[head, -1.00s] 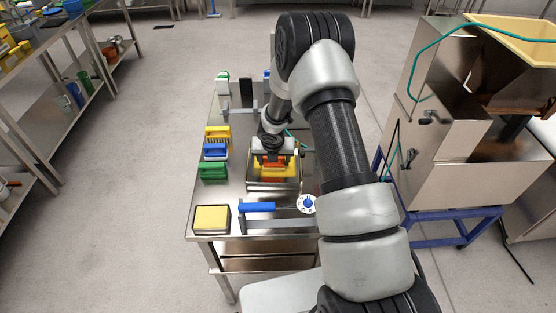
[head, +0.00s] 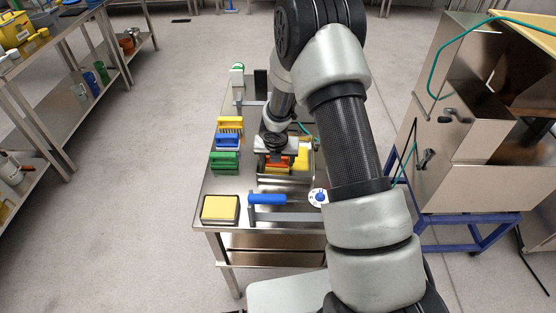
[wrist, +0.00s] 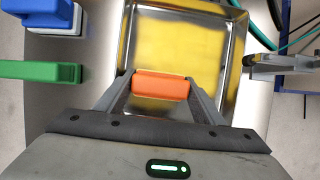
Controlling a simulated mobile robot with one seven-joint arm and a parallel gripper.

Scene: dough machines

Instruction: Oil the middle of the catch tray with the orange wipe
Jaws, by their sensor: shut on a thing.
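The orange wipe (wrist: 161,86) is a small block, held between the fingers of my gripper (wrist: 160,92). My gripper also shows in the head view (head: 277,150), shut on the wipe (head: 277,164). The catch tray (head: 290,181) is a shallow shiny metal tray on the steel table. In the wrist view the wipe is over the near part of the tray (wrist: 236,60), left of its centre line. A yellow area (wrist: 185,40) covers much of the tray floor. I cannot tell whether the wipe touches the floor.
Yellow (head: 230,124), blue (head: 227,141) and green (head: 224,161) brushes stand left of the tray. A yellow-topped pad (head: 220,208) and a blue-handled tool (head: 267,199) lie in front. A steel machine (head: 470,160) stands to the right. Floor left of the table is clear.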

